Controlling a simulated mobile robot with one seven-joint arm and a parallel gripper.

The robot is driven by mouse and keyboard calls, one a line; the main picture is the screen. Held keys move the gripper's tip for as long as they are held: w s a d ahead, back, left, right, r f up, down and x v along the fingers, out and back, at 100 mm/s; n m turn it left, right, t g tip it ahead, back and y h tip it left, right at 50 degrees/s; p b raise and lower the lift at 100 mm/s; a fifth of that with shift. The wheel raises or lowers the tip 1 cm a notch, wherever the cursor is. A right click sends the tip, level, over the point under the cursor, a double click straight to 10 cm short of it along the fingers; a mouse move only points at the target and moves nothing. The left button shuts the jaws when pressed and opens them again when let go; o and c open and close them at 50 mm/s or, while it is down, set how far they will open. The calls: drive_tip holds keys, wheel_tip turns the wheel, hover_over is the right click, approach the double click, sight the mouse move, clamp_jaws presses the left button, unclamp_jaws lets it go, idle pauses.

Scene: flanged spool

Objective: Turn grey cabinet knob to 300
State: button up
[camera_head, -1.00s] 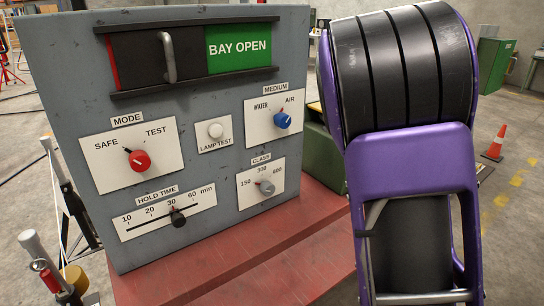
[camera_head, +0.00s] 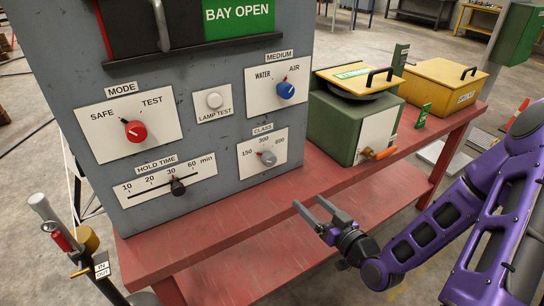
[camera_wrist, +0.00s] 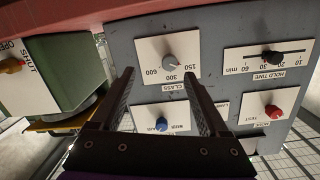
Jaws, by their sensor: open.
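The grey knob (camera_head: 267,158) is on the white CLASS plate (camera_head: 246,163) of the grey cabinet (camera_head: 225,185), marked 150, 300 and 600. In the head view its red mark appears to point up and left, toward the 150 side. In the wrist view, upside down, the knob (camera_wrist: 170,63) shows between and beyond my fingers, with its mark too small to read. My gripper (camera_head: 309,202) is open and empty, right of and below the knob in the head view, apart from it. Its fingers (camera_wrist: 158,76) point toward the CLASS plate in the wrist view.
A red MODE knob (camera_head: 135,131), a blue MEDIUM knob (camera_head: 286,90), a HOLD TIME slider (camera_head: 177,186) and a LAMP TEST button (camera_head: 214,101) share the panel. A green box (camera_head: 335,130) and a yellow box (camera_head: 440,85) stand right on the red bench (camera_head: 225,228).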

sight(272, 162)
drive_tip(key=shift+t+y, duration=0.4)
drive_tip(key=shift+t, duration=0.1)
drive_tip(key=r+b+x, duration=0.1)
drive_tip(key=b+x, duration=0.2)
drive_tip(key=x, duration=0.3)
drive_tip(key=b+x, duration=0.4)
drive_tip(key=x, duration=0.2)
drive_tip(key=a+r+b+x, duration=0.1)
drive_tip(key=b+x, duration=0.2)
drive_tip(key=x, duration=0.3)
drive_tip(key=shift+s+r, duration=0.3)
drive_tip(key=shift+s, duration=0.15)
clamp_jaws()
